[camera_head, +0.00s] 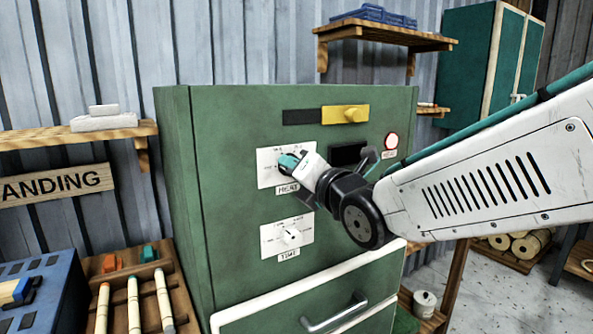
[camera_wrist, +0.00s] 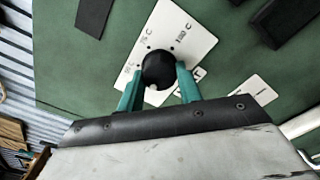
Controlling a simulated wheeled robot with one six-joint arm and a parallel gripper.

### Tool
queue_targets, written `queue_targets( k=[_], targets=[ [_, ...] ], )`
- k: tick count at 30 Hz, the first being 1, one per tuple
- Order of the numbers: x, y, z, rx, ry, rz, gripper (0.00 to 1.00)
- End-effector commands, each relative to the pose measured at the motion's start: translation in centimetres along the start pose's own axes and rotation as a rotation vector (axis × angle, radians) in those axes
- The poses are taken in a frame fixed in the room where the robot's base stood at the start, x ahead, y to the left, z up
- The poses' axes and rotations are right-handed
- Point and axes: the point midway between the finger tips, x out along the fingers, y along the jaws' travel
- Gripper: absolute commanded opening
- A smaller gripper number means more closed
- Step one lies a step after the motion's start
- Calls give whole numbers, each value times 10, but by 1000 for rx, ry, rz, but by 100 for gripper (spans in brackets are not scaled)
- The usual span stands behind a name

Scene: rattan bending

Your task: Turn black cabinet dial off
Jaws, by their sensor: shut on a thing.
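The black dial (camera_wrist: 158,69) sits on a white plate (camera_wrist: 175,25) on the green cabinet (camera_wrist: 70,50). In the wrist view a small pale mark shows at the dial's lower edge, toward my gripper. My gripper (camera_wrist: 159,76) has its two teal fingers on either side of the dial, shut on it. In the head view my gripper (camera_head: 291,160) is at the upper plate (camera_head: 267,171), labelled HEAT, and covers most of the dial. Part of the plate's printing is hidden, so I cannot read the dial's setting.
A second dial (camera_head: 291,236) on a TIME plate is below. A yellow block (camera_head: 346,114) and a red-rimmed round lamp (camera_head: 392,140) are on the cabinet front. A drawer handle (camera_head: 334,314) sticks out low. A wooden rack (camera_head: 180,295) stands at left.

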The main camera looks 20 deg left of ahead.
Motion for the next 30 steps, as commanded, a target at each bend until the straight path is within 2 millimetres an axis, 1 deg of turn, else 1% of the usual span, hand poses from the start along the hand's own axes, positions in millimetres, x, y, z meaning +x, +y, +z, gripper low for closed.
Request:
queue_targets(
  k=[4, 5, 6, 7, 14, 17, 20, 27, 30],
  targets=[
    [-1, -2, -2, 0, 5, -5, 12],
    [-1, -2, -2, 1, 5, -5, 43],
    [-1, -2, -2, 1, 4, -5, 55],
    [-1, -2, -2, 1, 4, -4, 57],
    [0, -1, -1, 1, 2, -2, 57],
    [-4, 0, -1, 1, 2, -1, 57],
    [-17, 0, 0, 1, 1, -1, 57],
    [-58, 0, -1, 0, 2, -2, 57],
    [-70, -1, -1, 1, 2, -2, 57]
  ],
)
